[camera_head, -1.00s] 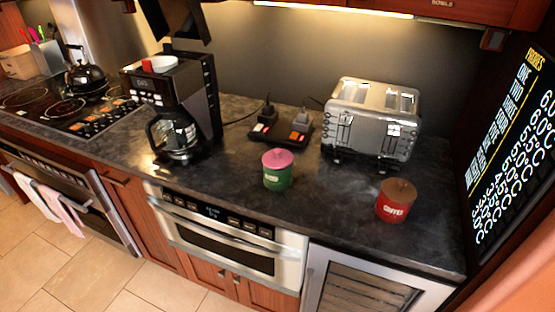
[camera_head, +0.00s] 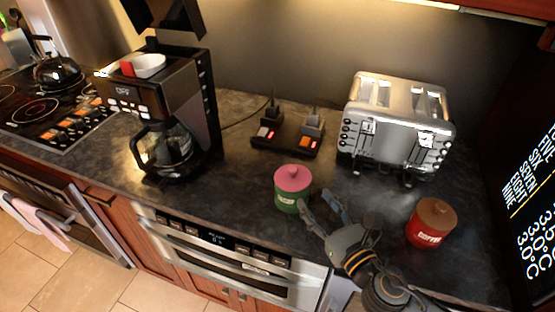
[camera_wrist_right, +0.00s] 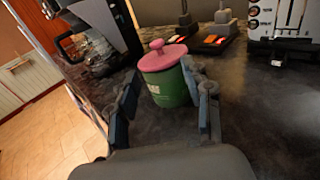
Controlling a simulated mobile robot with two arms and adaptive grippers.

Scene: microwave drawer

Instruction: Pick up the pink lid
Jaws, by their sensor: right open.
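The pink lid (camera_head: 293,177) with its round knob sits on a green canister (camera_head: 289,203) near the front edge of the dark counter. In the right wrist view the pink lid (camera_wrist_right: 162,56) is seen beyond the fingertips, on the green canister (camera_wrist_right: 168,88). My right gripper (camera_head: 324,208) is open and empty, just to the right of the canister and low beside it in the head view. In the wrist view my right gripper (camera_wrist_right: 163,88) has its fingers spread, with the canister showing between them. My left gripper is not in view.
A red canister with a brown lid (camera_head: 431,222) stands to the right. A toaster (camera_head: 396,126) and a power strip (camera_head: 287,134) are behind. A coffee maker (camera_head: 165,110) stands to the left. Built-in appliances lie below the counter edge.

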